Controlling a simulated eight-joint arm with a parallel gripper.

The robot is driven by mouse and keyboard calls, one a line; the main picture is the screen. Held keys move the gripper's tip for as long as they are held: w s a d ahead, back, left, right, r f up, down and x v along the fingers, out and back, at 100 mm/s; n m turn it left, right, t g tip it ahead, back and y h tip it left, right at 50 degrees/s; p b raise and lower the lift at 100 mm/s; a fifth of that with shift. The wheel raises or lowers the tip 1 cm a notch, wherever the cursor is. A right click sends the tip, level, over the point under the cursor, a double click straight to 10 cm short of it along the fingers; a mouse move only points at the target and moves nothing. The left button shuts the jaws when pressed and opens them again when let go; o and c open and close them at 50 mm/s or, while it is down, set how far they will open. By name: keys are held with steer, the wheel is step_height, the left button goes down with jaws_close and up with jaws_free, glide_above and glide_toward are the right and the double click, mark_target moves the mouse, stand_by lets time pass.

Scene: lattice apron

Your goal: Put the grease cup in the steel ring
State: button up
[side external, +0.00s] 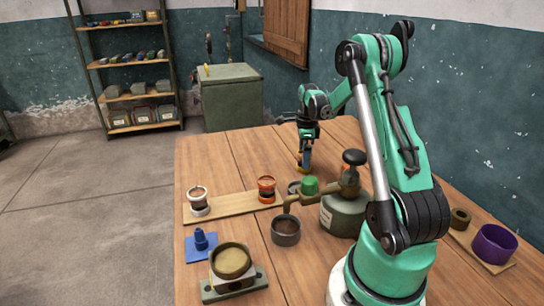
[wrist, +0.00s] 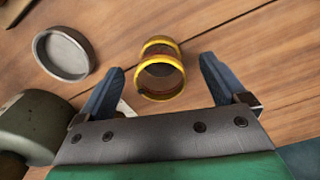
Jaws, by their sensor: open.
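A yellow-rimmed cup with a dark brown inside (wrist: 160,78), which looks like the grease cup, stands on the table between my fingers in the wrist view. In the side view its yellow base (side external: 304,168) shows below my gripper (side external: 306,152), which hides most of it. My gripper is open, its two blue fingers (wrist: 160,88) apart on either side of the cup, with gaps left and right. A shallow round grey metal ring (wrist: 63,54), likely the steel ring, lies to the left in the wrist view; in the side view it is partly hidden behind a green cap (side external: 309,185).
A green tank (side external: 343,214) with a brass pipe and black knob stands close to the ring. Similar white (side external: 198,201) and orange (side external: 266,190) cups stand on a wooden strip. A grey cup (side external: 286,232) sits under the pipe. A purple ring (side external: 494,244) is at right.

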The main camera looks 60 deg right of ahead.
jaws_close()
steer(key=shift+r, duration=0.1)
stand_by(0.3)
